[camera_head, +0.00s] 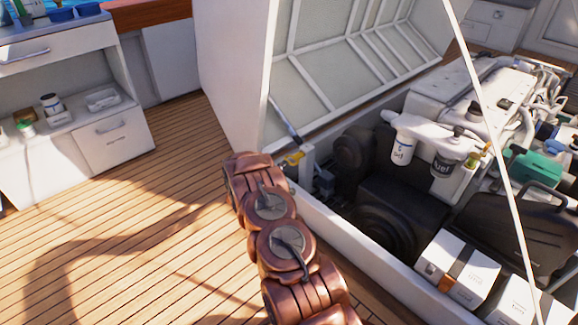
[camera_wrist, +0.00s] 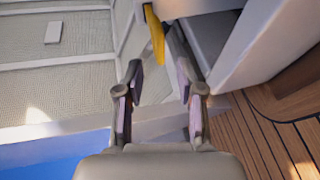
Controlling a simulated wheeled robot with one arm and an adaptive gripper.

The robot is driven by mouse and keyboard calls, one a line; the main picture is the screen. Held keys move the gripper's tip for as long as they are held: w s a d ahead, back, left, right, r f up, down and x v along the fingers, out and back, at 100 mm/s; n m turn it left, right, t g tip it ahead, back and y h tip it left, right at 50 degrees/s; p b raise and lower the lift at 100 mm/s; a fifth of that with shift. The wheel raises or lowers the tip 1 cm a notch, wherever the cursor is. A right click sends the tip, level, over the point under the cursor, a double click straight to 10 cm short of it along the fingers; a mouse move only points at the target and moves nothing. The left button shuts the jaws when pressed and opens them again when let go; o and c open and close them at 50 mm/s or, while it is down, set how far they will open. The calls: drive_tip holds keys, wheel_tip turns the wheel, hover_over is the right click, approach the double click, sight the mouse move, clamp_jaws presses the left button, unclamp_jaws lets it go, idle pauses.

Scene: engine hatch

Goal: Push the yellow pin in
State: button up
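The yellow pin (camera_head: 293,158) shows in the head view as a small yellow piece on a pale bracket at the hatch's hinge corner, just past the end of my arm. In the wrist view the yellow pin (camera_wrist: 155,36) is a narrow yellow strip near the top, ahead of the fingertips and a little left of centre between them. My gripper (camera_wrist: 160,82) has its two fingers apart with nothing between them. No contact with the pin is visible. In the head view the fingers cannot be made out beyond the arm. How far the pin sticks out cannot be told.
The raised white hatch lid (camera_head: 233,75) stands beside the bracket. The engine bay holds a dark engine (camera_head: 385,190), filters (camera_head: 403,146) and white boxes (camera_head: 458,268). A thin pale stay (camera_head: 497,130) crosses the right. Wooden deck (camera_head: 110,240) lies open at left, before a cabinet (camera_head: 115,138).

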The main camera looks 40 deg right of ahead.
drive_tip(key=shift+b+x, duration=1.2)
drive_tip(key=shift+x, duration=2.2)
drive_tip(key=shift+f, duration=0.1)
drive_tip(key=shift+c, duration=0.4)
clamp_jaws()
